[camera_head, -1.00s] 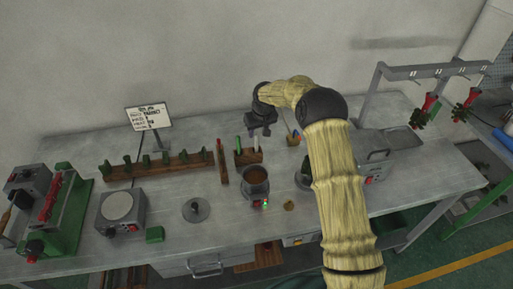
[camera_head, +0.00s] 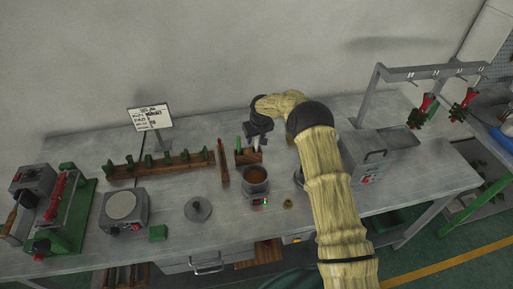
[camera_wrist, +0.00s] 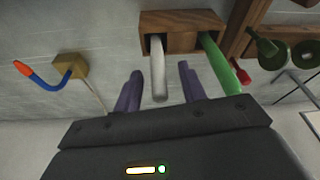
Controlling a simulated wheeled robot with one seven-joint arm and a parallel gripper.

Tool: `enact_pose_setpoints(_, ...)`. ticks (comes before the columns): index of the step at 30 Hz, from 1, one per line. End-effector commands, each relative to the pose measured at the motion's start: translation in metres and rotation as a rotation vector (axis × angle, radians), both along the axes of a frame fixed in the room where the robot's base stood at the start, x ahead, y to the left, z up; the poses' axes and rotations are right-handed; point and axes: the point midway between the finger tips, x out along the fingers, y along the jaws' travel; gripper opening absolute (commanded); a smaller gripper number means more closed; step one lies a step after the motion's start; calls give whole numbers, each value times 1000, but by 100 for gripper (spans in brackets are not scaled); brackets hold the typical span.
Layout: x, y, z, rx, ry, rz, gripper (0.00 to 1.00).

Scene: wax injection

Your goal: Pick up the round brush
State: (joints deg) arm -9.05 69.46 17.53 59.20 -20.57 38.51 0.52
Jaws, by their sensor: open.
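A wooden block (camera_head: 247,158) holds a white-handled tool (camera_head: 257,146) and a green-handled tool (camera_head: 239,142). No bristles show, so I cannot tell for sure which tool is the round brush. My gripper (camera_head: 258,134) is above the block, at the white handle. In the wrist view, the block (camera_wrist: 180,43) is at the top, and my gripper (camera_wrist: 160,84) is open with its purple fingers on either side of the white handle (camera_wrist: 158,72). The green handle (camera_wrist: 223,62) stands just outside the right finger. The lower ends of both tools are hidden in the block.
A small wooden holder (camera_wrist: 72,65) with a blue and orange tool (camera_wrist: 40,78) is to the left in the wrist view. A pot of brown wax (camera_head: 255,178) stands in front of the block. A long wooden rack (camera_head: 160,167) lies to the left.

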Motion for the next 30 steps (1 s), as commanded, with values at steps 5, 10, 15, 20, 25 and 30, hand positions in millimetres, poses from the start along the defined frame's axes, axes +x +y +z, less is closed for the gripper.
enact_pose_setpoints(5, 0, 0, 0, 0, 0, 0, 27)
enact_pose_setpoints(10, 0, 0, 0, 0, 0, 0, 0)
enact_pose_setpoints(15, 0, 0, 0, 0, 0, 0, 0)
enact_pose_setpoints(20, 0, 0, 1, 0, 0, 0, 0)
enact_pose_setpoints(25, 1, 0, 9, 1, -3, 0, 0)
enact_pose_setpoints(30, 1, 0, 35, 1, -5, 0, 0)
